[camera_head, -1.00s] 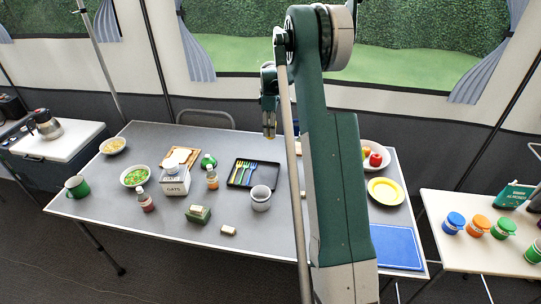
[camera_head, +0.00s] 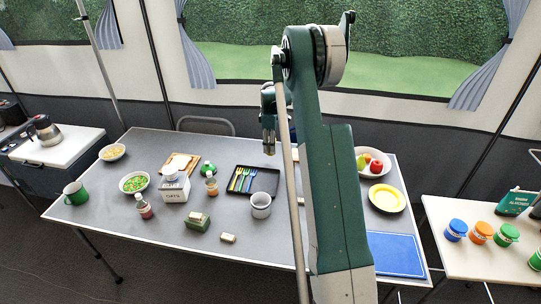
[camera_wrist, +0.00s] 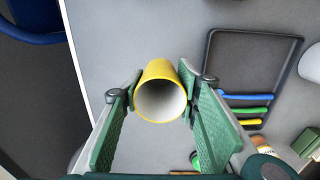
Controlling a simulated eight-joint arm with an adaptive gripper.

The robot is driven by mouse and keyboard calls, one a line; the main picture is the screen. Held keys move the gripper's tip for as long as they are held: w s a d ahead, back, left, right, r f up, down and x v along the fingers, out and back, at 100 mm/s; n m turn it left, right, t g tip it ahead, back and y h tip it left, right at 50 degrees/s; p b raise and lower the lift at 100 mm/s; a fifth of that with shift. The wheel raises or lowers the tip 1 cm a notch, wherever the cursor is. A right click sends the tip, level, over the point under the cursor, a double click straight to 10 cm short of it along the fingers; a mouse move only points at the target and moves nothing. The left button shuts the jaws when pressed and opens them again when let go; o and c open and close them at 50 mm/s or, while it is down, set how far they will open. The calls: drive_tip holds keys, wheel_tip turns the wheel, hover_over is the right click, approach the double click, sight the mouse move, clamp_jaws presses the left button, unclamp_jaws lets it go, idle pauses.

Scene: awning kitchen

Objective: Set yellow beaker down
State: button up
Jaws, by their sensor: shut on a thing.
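The yellow beaker (camera_wrist: 159,69) is between the green fingers of my gripper (camera_wrist: 161,88) in the wrist view. Its pale open mouth faces the camera. My gripper is shut on it, with a finger on each side. In the head view, my gripper (camera_head: 268,148) hangs over the back part of the grey table (camera_head: 210,238), behind the cutlery tray. The beaker is too small or hidden to make out clearly there. The gap between its base and the tabletop cannot be judged.
The black tray (camera_wrist: 212,62) with coloured cutlery lies to the right in the wrist view. A grey mug (camera_head: 261,206) stands in front of it in the head view. A yellow plate (camera_head: 387,199) and a blue board (camera_head: 393,255) lie at the table's right end. Bare tabletop surrounds the beaker.

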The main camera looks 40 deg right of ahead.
drive_tip(key=shift+f, duration=0.45)
drive_tip(key=shift+f, duration=0.1)
drive_tip(key=shift+f+b, duration=0.4)
drive_tip(key=shift+f, duration=1.35)
drive_tip(key=shift+f, duration=0.15)
drive_tip(key=o, duration=0.9)
wheel_tip(320, 180, up, 12)
drive_tip(key=shift+r+p, duration=0.15)
drive_tip(key=shift+p, duration=0.85)
